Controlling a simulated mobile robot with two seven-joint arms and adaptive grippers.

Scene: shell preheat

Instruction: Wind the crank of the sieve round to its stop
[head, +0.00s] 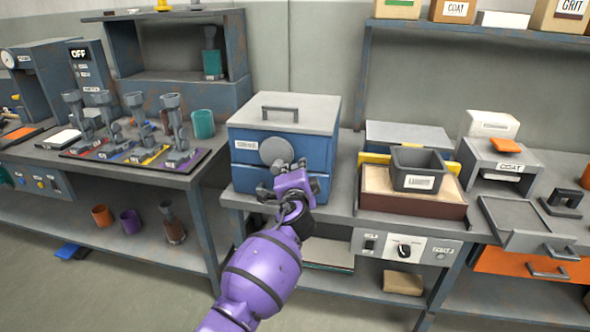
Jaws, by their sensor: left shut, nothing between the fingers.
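The sieve appears to be the blue box (283,125) with a grey lid and top handle on the middle bench; its small front label is too small to read surely. A round grey disc (276,151), seemingly the crank's hub, sits on its front face. My purple left gripper (283,172) is at the box front, just below and right of the disc, with its fingers shut and empty. It hides the lower front and any crank handle there, so I cannot tell whether it touches the crank. My right gripper is not in view.
Right of the box, a grey bin (418,169) stands over a brown-sided tray (412,205). A switch panel (404,247) is under the bench edge. On the left, coloured mats (118,152) carry several grey tools. A grey press and an orange drawer (521,262) stand at right.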

